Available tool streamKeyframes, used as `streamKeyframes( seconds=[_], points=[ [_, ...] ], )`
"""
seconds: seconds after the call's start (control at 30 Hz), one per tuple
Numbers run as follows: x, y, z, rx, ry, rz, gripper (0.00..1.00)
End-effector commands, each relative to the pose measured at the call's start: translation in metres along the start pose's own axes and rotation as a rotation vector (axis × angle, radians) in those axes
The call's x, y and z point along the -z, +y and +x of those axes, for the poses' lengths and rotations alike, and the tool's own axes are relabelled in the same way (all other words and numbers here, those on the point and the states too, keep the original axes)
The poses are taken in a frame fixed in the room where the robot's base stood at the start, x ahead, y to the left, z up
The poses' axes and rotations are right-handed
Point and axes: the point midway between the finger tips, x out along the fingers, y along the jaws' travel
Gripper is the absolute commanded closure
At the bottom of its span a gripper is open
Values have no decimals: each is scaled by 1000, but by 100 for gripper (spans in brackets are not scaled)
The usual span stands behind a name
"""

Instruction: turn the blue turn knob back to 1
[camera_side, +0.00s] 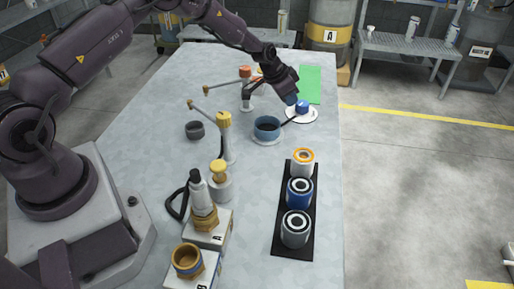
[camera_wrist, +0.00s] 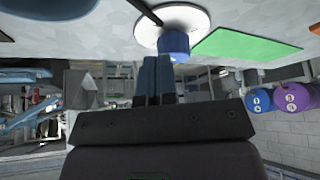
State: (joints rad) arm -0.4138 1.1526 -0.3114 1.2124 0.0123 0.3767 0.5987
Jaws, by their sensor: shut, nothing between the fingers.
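The blue turn knob (camera_side: 302,106) stands on a round white disc (camera_side: 313,117) near the far right part of the table. The knob also shows in the wrist view (camera_wrist: 173,44), just beyond and slightly right of my fingertips. My gripper (camera_side: 291,100) is shut and empty, just left of the knob in the side view. In the wrist view, my gripper's two fingers (camera_wrist: 156,64) are together. I cannot tell whether they touch the knob. A thin dark rod (camera_side: 289,122) runs from the disc towards a blue pot. No number on the disc is readable.
A blue pot (camera_side: 267,125) stands just left of the disc. A green sheet (camera_side: 310,84) lies behind it. Yellow and red topped posts with arms (camera_side: 225,140) stand left. A black tray (camera_side: 293,252) with several reel-like cans lies in front.

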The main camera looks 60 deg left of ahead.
Motion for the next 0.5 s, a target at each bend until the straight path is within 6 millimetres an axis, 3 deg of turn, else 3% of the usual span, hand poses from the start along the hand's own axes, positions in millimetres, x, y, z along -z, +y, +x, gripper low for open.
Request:
streamKeyframes(
  seconds=[0.23, 0.5],
  points=[
    [13, -2, -25, 3, 2, -2, 100],
    [15, -2, -29, 3, 1, -2, 100]
  ],
)
